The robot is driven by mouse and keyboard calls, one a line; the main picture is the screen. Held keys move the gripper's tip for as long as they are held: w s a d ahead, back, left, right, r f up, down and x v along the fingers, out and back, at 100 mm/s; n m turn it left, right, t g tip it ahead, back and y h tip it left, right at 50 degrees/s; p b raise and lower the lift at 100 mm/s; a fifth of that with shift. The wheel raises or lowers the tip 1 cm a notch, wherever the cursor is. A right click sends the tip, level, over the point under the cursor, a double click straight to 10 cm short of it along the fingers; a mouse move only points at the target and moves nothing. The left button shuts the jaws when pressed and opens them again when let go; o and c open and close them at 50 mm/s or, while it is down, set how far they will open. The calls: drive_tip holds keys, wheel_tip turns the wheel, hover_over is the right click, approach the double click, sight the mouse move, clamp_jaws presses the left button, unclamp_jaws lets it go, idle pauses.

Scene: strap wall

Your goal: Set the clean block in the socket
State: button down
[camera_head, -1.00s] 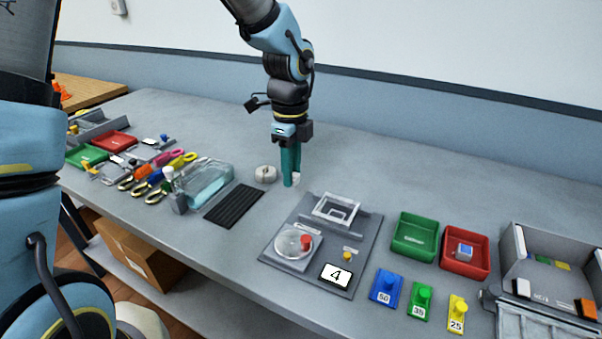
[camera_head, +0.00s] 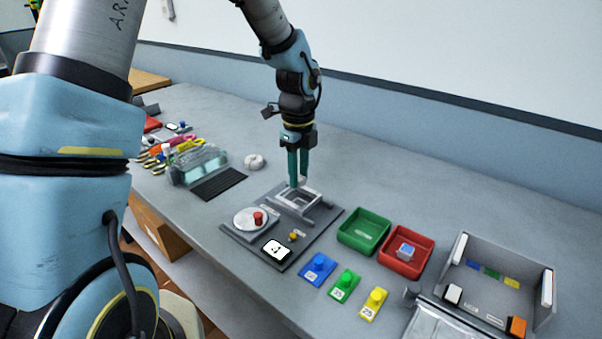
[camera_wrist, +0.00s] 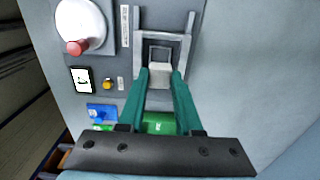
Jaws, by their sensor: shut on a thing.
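My gripper (camera_head: 298,184) is over the back part of the square light-grey socket frame (camera_head: 318,207) on the grey station plate. Its two green fingers point down. In the wrist view my gripper (camera_wrist: 160,76) is shut on a small pale grey-white block (camera_wrist: 160,74). The block is at the near side of the socket frame (camera_wrist: 187,45) and overlaps its dark opening. I cannot tell whether it touches the frame. In the head view the fingers mostly hide the block.
The plate bears a round pan (camera_head: 245,221) with a red knob and a display (camera_head: 276,250). To the right are a green tray (camera_head: 364,232), a red tray (camera_head: 392,270) with a blue-grey cube, and coloured weights (camera_head: 318,269). A clear tub (camera_head: 200,165) stands left.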

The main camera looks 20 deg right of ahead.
wheel_tip(320, 180, down, 3)
drive_tip(key=b, duration=0.3)
drive_tip(key=shift+f, duration=0.15)
drive_tip(key=shift+f+b, duration=0.3)
drive_tip(key=shift+f, duration=0.9)
drive_tip(key=shift+f+p, duration=0.2)
drive_tip(key=shift+p, duration=0.2)
drive_tip(key=c, duration=0.5)
unclamp_jaws()
drive_tip(key=shift+c, duration=0.2)
drive_tip(key=shift+o, duration=0.2)
wheel_tip(320, 180, up, 6)
drive_tip(key=p, duration=0.5)
drive_tip(key=shift+r+p, duration=0.1)
drive_tip(key=shift+p, duration=0.2)
drive_tip(key=shift+c, duration=0.3)
